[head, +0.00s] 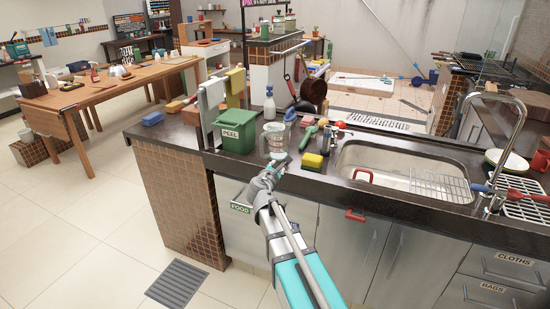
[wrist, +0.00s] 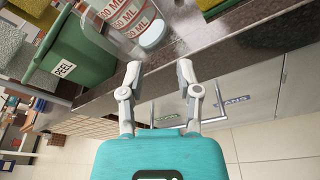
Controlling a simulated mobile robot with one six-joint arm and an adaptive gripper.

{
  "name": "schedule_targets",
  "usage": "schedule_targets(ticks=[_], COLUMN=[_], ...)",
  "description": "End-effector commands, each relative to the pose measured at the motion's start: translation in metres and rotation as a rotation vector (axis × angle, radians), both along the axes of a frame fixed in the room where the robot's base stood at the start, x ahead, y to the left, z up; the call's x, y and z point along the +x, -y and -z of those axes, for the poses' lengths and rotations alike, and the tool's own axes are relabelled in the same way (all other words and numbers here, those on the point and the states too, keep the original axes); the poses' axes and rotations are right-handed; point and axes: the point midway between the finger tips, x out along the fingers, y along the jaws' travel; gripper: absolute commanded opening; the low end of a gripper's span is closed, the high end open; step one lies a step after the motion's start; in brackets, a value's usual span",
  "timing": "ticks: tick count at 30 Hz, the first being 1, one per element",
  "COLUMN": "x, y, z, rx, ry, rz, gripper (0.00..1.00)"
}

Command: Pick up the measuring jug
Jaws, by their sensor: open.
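The measuring jug (head: 272,140) is clear with red markings and stands upright on the dark counter, right of the green PEEL bin. In the wrist view the jug (wrist: 112,22) shows at the top, partly cut off by the frame, with red ML lettering. My gripper (wrist: 159,67) is open and empty, with its fingers apart at the counter's front edge, short of the jug. In the head view my gripper (head: 277,164) is in front of the jug and hides part of its lower side.
The green PEEL bin (head: 238,133) stands close to the jug's left. A pale round item (wrist: 152,34) is close to the jug. A yellow-green sponge (head: 313,161) lies to the right, before the sink (head: 375,155). A spray bottle (head: 269,104) stands behind.

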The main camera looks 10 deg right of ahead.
Motion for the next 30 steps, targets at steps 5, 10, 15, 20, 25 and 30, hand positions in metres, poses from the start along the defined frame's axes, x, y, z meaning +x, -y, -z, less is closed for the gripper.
schedule_targets(ticks=[5, 10, 15, 20, 25, 30], x=[0.031, 0.045, 0.049, 0.049, 0.049, 0.056], y=[-0.033, -0.055, -0.063, -0.064, -0.064, -0.063], z=[0.016, 0.019, 0.019, 0.018, 0.018, 0.018], rx=[-0.336, -0.545, -0.626, -0.632, -0.630, -0.629], ry=[-0.025, -0.042, -0.049, -0.050, -0.048, -0.049], rz=[-0.171, -0.266, -0.300, -0.302, -0.302, -0.301], gripper=[0.44, 0.44, 0.44, 0.44, 0.44, 0.44])
